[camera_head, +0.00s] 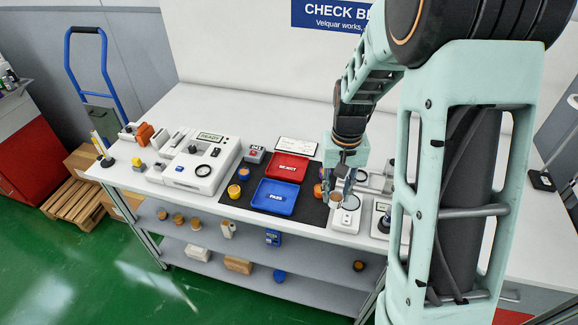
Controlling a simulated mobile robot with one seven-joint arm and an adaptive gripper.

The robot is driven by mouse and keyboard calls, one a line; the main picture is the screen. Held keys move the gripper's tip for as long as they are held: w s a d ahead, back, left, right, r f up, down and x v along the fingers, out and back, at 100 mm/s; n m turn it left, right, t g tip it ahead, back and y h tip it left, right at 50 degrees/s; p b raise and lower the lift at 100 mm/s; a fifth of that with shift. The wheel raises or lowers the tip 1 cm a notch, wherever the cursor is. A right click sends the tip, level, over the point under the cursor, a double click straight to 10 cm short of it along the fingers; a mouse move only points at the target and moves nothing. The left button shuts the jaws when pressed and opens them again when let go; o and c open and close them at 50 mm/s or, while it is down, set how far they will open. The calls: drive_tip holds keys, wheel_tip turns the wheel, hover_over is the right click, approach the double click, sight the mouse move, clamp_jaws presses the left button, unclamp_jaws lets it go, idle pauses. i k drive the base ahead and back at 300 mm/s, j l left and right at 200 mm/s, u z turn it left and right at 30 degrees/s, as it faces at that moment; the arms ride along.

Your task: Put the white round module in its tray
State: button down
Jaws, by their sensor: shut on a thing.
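My gripper (342,195) points down over the right part of the bench, at the right edge of the dark mat. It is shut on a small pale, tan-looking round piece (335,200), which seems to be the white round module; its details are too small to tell. The held piece shows just above a white device (344,221) with a dark round spot; I cannot tell whether they touch. Two empty trays lie on the mat to the left of my gripper: a red one marked REJECT (288,166) and, in front of it, a blue one marked PASS (276,197).
Orange and yellow round modules stand left of the trays (235,191) and between the trays and my gripper (319,190). A white test machine with a READY display (200,170) stands farther left. A sheet (296,146) lies behind the red tray.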

sight(288, 168)
drive_tip(key=i+j+z, duration=0.25)
drive_tip(key=j+z, duration=0.25)
drive_tip(key=j, duration=0.25)
drive_tip(key=i+j+z, duration=0.2)
drive_tip(key=j, duration=0.2)
drive_tip(key=j+z, duration=0.25)
drive_tip(key=j, duration=0.15)
